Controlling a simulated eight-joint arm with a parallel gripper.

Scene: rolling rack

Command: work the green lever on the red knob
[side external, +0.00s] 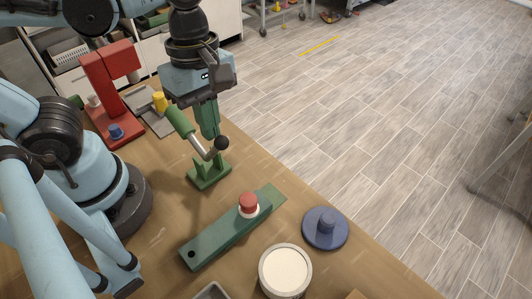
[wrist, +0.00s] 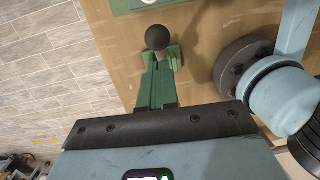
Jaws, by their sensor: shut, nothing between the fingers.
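My gripper (side external: 213,136), with green fingers pointing down, is shut and empty just above the ball end, beside the rod. I cannot tell whether it touches the lever. In the wrist view the shut fingers (wrist: 157,68) point at the black ball (wrist: 158,37), with the bracket (wrist: 174,54) partly behind them. A red knob (side external: 248,201) on a white collar sits on a separate long green base (side external: 215,240).
A blue round knob piece (side external: 325,228) and a round white-topped container (side external: 285,270) stand near the table's right edge. A red stand (side external: 105,85), a blue knob (side external: 116,131) and a yellow piece (side external: 159,102) are at the back left.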

